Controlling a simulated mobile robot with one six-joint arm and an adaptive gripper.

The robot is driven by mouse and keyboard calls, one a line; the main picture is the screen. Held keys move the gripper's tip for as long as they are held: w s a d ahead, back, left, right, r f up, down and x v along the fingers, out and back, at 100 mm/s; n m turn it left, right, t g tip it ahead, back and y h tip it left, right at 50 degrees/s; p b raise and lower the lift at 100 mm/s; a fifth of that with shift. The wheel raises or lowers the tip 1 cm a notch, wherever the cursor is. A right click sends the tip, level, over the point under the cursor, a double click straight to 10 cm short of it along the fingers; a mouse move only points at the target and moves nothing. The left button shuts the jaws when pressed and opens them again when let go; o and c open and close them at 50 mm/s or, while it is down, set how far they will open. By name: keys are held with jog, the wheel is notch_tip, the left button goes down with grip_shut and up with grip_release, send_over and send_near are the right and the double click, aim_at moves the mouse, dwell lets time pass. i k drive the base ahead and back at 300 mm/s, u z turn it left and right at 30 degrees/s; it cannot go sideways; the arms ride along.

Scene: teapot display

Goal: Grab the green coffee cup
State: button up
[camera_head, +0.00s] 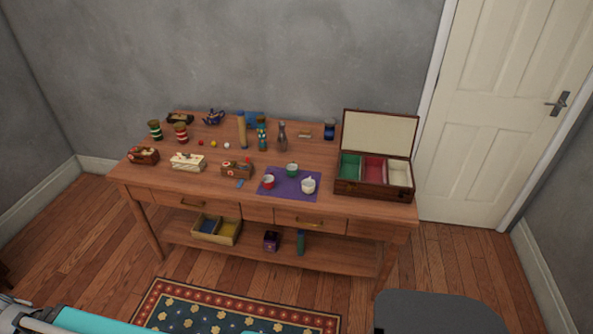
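The small green coffee cup (292,170) stands on the back part of a purple mat (289,191) on the wooden table. A red cup (268,182) stands to its front left, and a white cup (308,187) to its front right, both on the same mat. The cups are small in the view, so handle details are hard to tell. My gripper is not in view.
An open wooden box (375,196) with coloured compartments stands right of the mat. A dark ornament (237,170) is to the left. Several bottles and a tall cylinder (242,131) stand behind. A patterned rug (229,314) lies before the table (214,193).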

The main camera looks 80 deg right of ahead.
aim_at(292, 169)
jog(key=z, duration=0.05)
jog(key=k, duration=1.6)
jog(key=z, duration=1.75)
jog(key=i, duration=0.7)
jog(key=z, duration=0.15)
